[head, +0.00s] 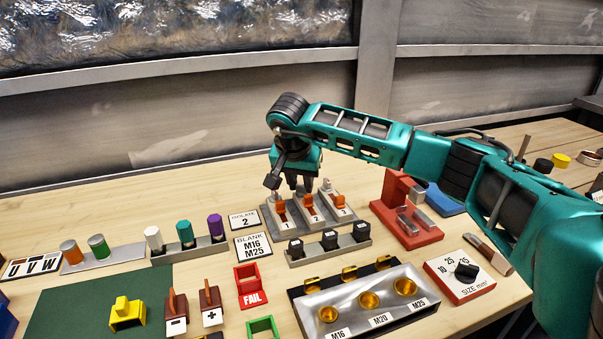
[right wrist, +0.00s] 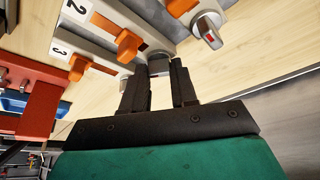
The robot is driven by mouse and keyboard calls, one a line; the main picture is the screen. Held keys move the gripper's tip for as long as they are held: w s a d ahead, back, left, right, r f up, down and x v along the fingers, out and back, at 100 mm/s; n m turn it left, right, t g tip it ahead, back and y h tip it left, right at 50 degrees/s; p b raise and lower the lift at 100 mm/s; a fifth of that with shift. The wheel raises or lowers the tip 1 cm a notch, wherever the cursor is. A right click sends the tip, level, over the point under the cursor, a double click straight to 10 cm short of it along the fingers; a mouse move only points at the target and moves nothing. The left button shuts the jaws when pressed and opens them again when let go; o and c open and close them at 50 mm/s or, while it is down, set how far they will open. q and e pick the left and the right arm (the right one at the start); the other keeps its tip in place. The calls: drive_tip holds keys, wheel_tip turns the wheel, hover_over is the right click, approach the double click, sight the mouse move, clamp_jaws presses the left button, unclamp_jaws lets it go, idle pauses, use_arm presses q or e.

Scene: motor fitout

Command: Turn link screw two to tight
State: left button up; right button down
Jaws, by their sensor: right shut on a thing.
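The grey link block (head: 322,221) carries three numbered strips with orange links, and orange link two (head: 308,201) is the middle one. My right gripper (head: 297,188) points down at the back end of the middle strip. In the right wrist view, my right gripper (right wrist: 160,90) is shut on a grey screw head (right wrist: 155,66), which lines up with orange link two (right wrist: 128,45). The fingers hide much of the screw, so its turn mark cannot be read. A neighbouring screw with a red mark (right wrist: 208,27) stands free. My left gripper is out of view.
A sign reading ISOLATE 2 (head: 243,219) lies left of the block. A row of black cubes (head: 330,254) stands in front, and a red stand (head: 404,228) stands to the right. A dark wall panel rises behind the wooden bench.

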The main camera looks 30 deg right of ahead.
drive_tip(key=shift+w+r+m+g+h+p, duration=0.15)
drive_tip(key=shift+m+p, duration=0.1)
drive_tip(key=shift+m, duration=0.2)
drive_tip(key=shift+s+r+m+g+h+p, duration=0.1)
drive_tip(key=shift+m+g+h+p, duration=0.1)
drive_tip(key=shift+m, duration=0.25)
drive_tip(key=m+g+p, duration=0.1)
drive_tip(key=m, duration=0.1)
drive_tip(key=shift+w+m, duration=0.1)
drive_tip(key=shift+m, duration=0.3)
drive_tip(key=m+g+p, duration=0.1)
drive_tip(key=m, duration=0.2)
drive_tip(key=shift+w+f+h, duration=0.1)
drive_tip(key=shift+h, duration=0.15)
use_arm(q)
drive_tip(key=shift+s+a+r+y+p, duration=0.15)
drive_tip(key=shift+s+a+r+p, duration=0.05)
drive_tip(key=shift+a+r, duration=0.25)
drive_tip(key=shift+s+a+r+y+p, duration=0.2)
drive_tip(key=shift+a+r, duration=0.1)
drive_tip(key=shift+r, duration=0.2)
use_arm(e)
drive_tip(key=shift+f+m+g, duration=0.1)
drive_tip(key=shift+m+g, duration=0.45)
drive_tip(key=shift+m, duration=0.95)
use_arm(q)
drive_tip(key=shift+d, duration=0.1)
